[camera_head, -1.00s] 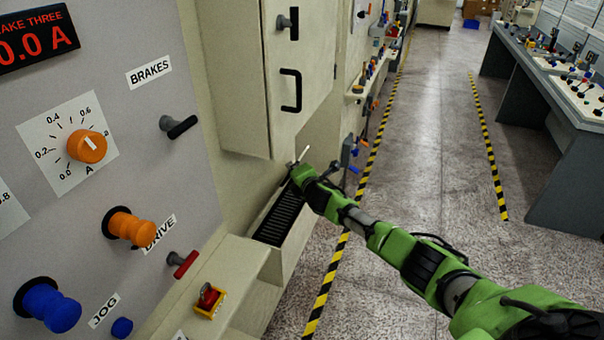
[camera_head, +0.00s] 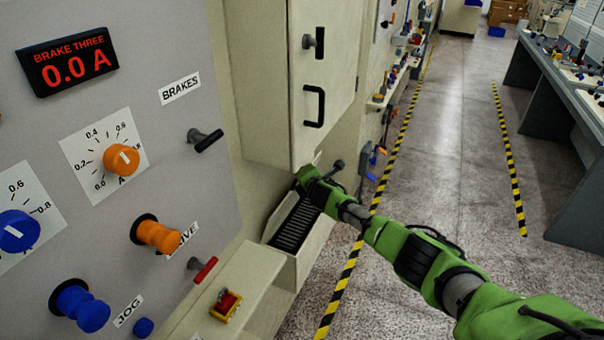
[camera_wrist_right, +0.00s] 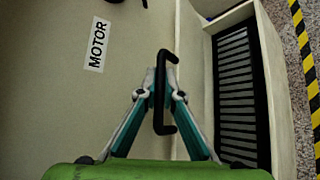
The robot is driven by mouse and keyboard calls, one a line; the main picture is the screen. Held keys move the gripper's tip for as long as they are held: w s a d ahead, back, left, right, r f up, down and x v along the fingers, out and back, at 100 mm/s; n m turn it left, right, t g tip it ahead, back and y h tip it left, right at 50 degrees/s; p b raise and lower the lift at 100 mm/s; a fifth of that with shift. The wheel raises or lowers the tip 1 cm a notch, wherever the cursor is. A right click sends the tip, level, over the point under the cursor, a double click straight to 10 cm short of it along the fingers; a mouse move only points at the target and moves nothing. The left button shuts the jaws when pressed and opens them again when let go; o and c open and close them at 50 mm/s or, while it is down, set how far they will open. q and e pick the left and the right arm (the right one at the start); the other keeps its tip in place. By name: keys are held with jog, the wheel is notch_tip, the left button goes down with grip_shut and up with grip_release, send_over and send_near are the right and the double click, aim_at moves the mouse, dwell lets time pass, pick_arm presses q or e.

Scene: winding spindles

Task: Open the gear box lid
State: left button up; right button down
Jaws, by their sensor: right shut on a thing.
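My right gripper (camera_wrist_right: 160,92) is shut on a black handle (camera_wrist_right: 158,121), with its two fingers pinched on either side of the handle's bar. The handle stands out from a beige panel (camera_wrist_right: 60,115) marked MOTOR in the wrist view. In the head view my right gripper (camera_head: 305,180) reaches low against the machine, just below a beige cabinet door (camera_head: 325,70); the fingertips and the gripped handle are hidden there. I cannot tell where the lid's edges run, and no opening gap shows. My left gripper is not in view.
A beige trough with a black grating (camera_head: 296,226) lies beside the gripper; the grating (camera_wrist_right: 236,85) shows right of the handle in the wrist view. A control panel (camera_head: 130,215) with knobs fills the left. The aisle floor (camera_head: 455,150) is clear between striped lines.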

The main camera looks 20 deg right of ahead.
jog(key=c, duration=2.2)
grip_release()
jog(key=shift+r, duration=0.1)
jog(key=shift+o, duration=0.2)
jog(key=shift+s, duration=0.1)
jog(key=v, duration=1.2)
jog(key=shift+d, duration=0.15)
